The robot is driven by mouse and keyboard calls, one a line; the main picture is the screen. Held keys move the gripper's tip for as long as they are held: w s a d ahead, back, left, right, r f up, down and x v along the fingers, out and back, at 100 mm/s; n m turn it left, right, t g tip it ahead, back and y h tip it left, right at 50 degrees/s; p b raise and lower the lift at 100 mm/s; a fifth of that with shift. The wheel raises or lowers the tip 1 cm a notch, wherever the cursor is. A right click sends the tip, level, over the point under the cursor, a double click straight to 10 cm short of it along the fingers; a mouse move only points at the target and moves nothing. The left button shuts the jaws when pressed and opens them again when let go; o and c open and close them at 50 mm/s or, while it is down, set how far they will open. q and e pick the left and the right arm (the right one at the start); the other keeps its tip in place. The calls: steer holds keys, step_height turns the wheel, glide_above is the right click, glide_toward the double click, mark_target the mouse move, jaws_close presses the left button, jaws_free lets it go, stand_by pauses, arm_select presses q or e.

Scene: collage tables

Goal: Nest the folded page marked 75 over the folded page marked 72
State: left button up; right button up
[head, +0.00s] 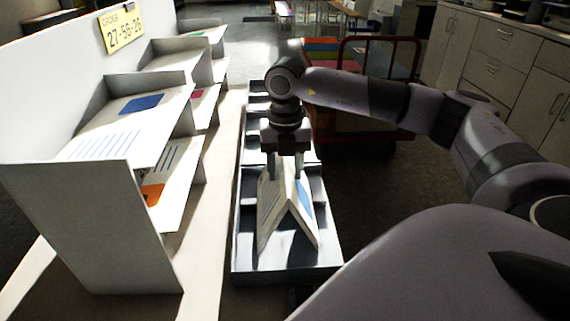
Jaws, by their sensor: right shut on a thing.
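A folded white page (269,216) stands like a tent, fold up and open side toward me, over the grey tray (290,274). A blue patch shows on its right panel. My right gripper (286,172) comes down from above and is shut on the page's fold. The page's edges look layered, but I cannot tell whether a second page sits under it. No 75 or 72 is readable. I cannot tell whether its lower edges touch the tray floor. My left gripper is not in view.
A white sorting rack (103,230) stands on the left, its shelves holding pages with blue and orange patches (142,104). A yellow sign (122,28) tops it. The grey tray's farther compartments run behind my gripper. A red-railed cart (385,43) and cabinets (498,41) stand beyond.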

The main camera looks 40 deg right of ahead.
steer(key=shift+f, duration=0.2)
steer(key=o, duration=1.1)
steer(key=shift+r, duration=0.1)
step_height(320, 180, up, 7)
stand_by(0.4)
